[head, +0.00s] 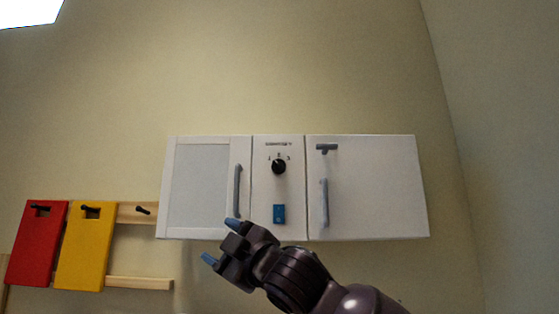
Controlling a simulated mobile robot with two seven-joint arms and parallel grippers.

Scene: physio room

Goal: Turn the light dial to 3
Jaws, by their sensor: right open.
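The light dial (279,167) is a round black knob on the narrow middle panel of a white wall cabinet (375,190). Small marks stand above it, with a 3 at its upper right. A pale pointer line seems to point up, but it is too small to read surely. My right gripper (220,241) is below and left of the dial, in front of the cabinet's lower edge. Its blue-tipped fingers are apart with nothing between them. It does not touch the dial. My left gripper is not in view.
A blue switch (279,214) sits below the dial. Grey vertical handles flank the panel, the left handle (237,190) and the right handle (324,202). A grey latch (326,148) is above the right one. Red (37,245) and yellow (85,247) boards hang at left.

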